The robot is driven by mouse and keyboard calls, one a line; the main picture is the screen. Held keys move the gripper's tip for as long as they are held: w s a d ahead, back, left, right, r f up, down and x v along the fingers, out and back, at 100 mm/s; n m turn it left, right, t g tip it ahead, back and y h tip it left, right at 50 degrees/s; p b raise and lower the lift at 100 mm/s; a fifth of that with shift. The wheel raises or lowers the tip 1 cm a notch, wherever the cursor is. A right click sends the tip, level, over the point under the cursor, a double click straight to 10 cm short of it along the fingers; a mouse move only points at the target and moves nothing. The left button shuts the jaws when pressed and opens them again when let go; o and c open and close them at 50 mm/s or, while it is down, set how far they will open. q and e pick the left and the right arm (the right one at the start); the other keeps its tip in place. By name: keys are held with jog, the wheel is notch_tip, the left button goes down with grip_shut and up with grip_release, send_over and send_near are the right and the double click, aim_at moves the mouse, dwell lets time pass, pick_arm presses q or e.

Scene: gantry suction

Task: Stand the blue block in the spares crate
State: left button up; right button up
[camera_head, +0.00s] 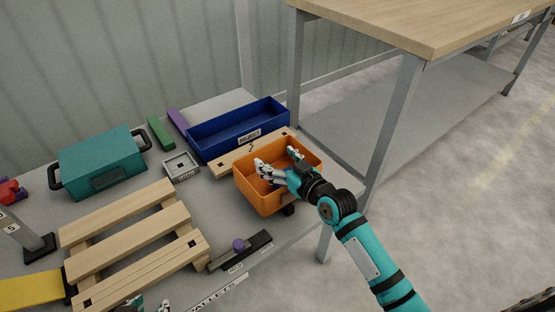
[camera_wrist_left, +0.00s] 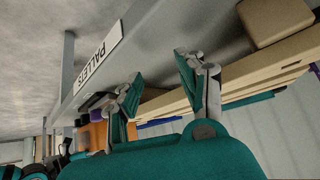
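An orange crate (camera_head: 262,199) stands at the table's right edge; no spares label is readable on it. My right gripper (camera_head: 277,158) is at this crate, its fingers spread apart over the opening. A small dark blue patch (camera_head: 275,186) shows inside, below the fingers; it may be the blue block, but the gripper and crate wall hide most of it. I cannot tell whether it stands or lies. My left gripper (camera_head: 150,304) just shows at the bottom edge. In the left wrist view its fingers (camera_wrist_left: 156,75) are apart with nothing between them.
A long blue bin (camera_head: 205,148) stands behind the orange crate. A wooden pallet (camera_head: 128,242), a teal case (camera_head: 90,165), a grey square tray (camera_head: 181,168) and a dark holder (camera_head: 250,252) with a purple knob take up the table. A wooden bench (camera_head: 440,25) stands right.

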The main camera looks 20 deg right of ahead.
pick_arm(q)
jog(key=shift+s+a+f, duration=0.1)
jog(key=shift+s+a, duration=0.05)
jog(key=shift+s, duration=0.15)
pick_arm(e)
jog(key=shift+r, duration=0.3)
jog(key=v, duration=0.1)
jog(key=p+v, duration=0.1)
jog(key=v, duration=0.1)
jog(key=p+v, duration=0.1)
jog(key=v, duration=0.1)
jog(key=shift+s+r, duration=0.15)
jog(key=shift+r, duration=0.2)
pick_arm(q)
jog(key=s+a+f+g+y, duration=0.1)
jog(key=s+a+g, duration=0.1)
jog(key=s+g, duration=0.2)
jog(key=s, duration=0.3)
jog(key=shift+p, duration=0.4)
pick_arm(e)
jog(key=v, duration=0.6)
jog(key=shift+s+d, duration=0.15)
jog(key=shift+s, duration=0.15)
